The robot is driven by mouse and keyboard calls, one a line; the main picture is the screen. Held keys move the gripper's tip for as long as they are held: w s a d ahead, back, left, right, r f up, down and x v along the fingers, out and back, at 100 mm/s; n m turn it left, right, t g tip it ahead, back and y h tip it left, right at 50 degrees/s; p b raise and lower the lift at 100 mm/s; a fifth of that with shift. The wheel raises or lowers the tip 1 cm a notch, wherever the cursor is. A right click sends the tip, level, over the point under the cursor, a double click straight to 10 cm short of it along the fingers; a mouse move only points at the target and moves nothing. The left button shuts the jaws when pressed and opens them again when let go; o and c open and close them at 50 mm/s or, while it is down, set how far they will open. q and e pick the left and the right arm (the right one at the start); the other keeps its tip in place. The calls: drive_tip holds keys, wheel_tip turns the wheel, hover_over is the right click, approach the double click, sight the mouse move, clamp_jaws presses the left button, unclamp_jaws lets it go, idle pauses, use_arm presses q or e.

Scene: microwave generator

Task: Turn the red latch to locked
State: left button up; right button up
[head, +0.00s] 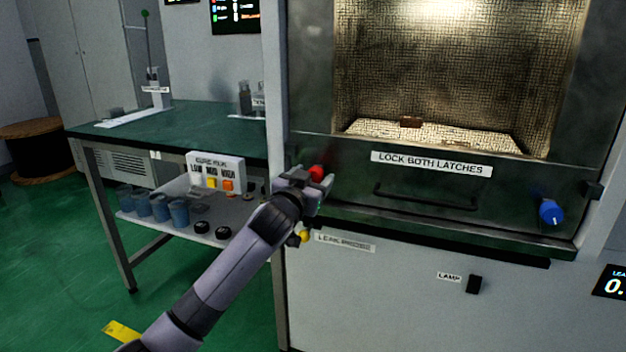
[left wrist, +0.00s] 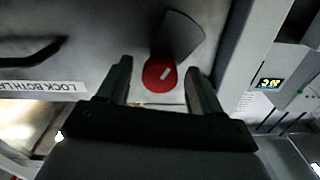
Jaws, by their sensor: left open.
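The red latch (head: 317,172) is a round knob at the left of the metal drawer front. My left gripper (head: 318,185) is right at it and hides part of it. In the left wrist view the red latch (left wrist: 159,75) has a white mark and lies between the two open fingers of my left gripper (left wrist: 160,88), with a gap on each side. A dark grey fan-shaped plate (left wrist: 182,35) is beside the knob. The blue latch (head: 551,211) is a knob with a white mark at the right of the drawer front. My right gripper is not in view.
A dark bar handle (head: 425,197) sticks out between the latches, under the label LOCK BOTH LATCHES (head: 432,164). A yellow knob (head: 304,236) is just below my left gripper. A green-topped table (head: 190,130) and a shelf with blue cups (head: 160,208) stand to the left.

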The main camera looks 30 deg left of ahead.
use_arm(q)
drive_tip(key=shift+w, duration=0.25)
drive_tip(key=c, duration=1.1)
